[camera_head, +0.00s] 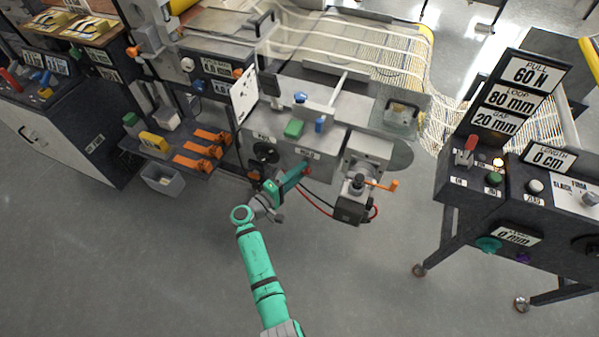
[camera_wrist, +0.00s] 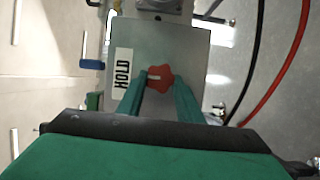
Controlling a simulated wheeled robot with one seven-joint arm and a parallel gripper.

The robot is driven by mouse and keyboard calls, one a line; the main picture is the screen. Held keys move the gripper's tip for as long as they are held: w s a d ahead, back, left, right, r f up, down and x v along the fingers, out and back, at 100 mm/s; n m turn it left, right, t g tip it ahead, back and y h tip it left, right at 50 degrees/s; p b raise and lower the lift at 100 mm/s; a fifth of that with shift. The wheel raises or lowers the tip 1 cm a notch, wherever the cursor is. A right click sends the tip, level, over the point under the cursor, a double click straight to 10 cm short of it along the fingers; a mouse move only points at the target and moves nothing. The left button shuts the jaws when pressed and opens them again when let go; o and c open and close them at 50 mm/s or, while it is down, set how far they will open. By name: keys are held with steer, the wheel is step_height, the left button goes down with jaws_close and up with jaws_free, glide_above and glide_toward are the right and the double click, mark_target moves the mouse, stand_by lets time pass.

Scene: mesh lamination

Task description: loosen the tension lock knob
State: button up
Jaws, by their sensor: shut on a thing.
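A red star-shaped knob (camera_wrist: 160,78) sits on a grey panel (camera_wrist: 190,45) beside a label (camera_wrist: 123,68) reading HOLD in the wrist view. I take it to be the tension lock knob. It also shows as a small red spot in the head view (camera_head: 308,170). My gripper (camera_wrist: 159,82) has its two green fingers on either side of the knob and is shut on it. In the head view my gripper (camera_head: 300,174) reaches the front of the middle machine from below. The knob's stem is hidden.
A black handwheel (camera_head: 265,152) is left of my gripper. A motor-like block with an orange lever (camera_head: 385,186) and a red cable (camera_head: 318,204) are on its right. A grey bin (camera_head: 163,180) stands at left. The floor in front is clear.

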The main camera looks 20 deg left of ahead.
stand_by(0.4)
steer(key=o, duration=1.1)
steer(key=v, duration=1.1)
steer(key=shift+f, duration=0.2)
